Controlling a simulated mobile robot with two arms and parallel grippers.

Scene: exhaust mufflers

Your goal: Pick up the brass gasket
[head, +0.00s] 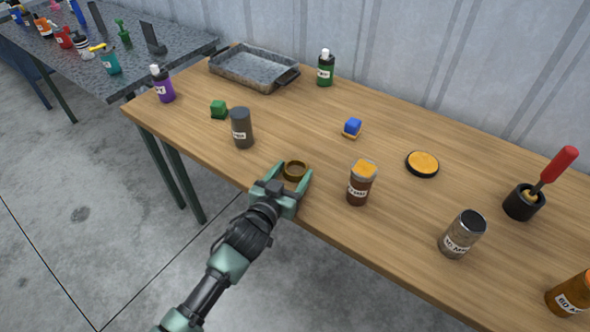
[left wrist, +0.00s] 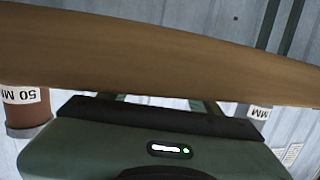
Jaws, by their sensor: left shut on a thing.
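The brass gasket (head: 295,171) is a small brownish ring near the front edge of the wooden table. My left gripper (head: 295,175) has its two fingers on either side of the ring and is shut on it. The head view does not clearly show whether the ring touches the table. My right gripper is in neither view.
On the wooden table (head: 305,133), a brown orange-topped canister (head: 359,187) stands just right of the gripper. A dark grey cylinder (head: 242,128) stands to its left. A metal tray (head: 254,69) and a green bottle (head: 325,69) are at the back. A silver canister (head: 462,235) stands further right.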

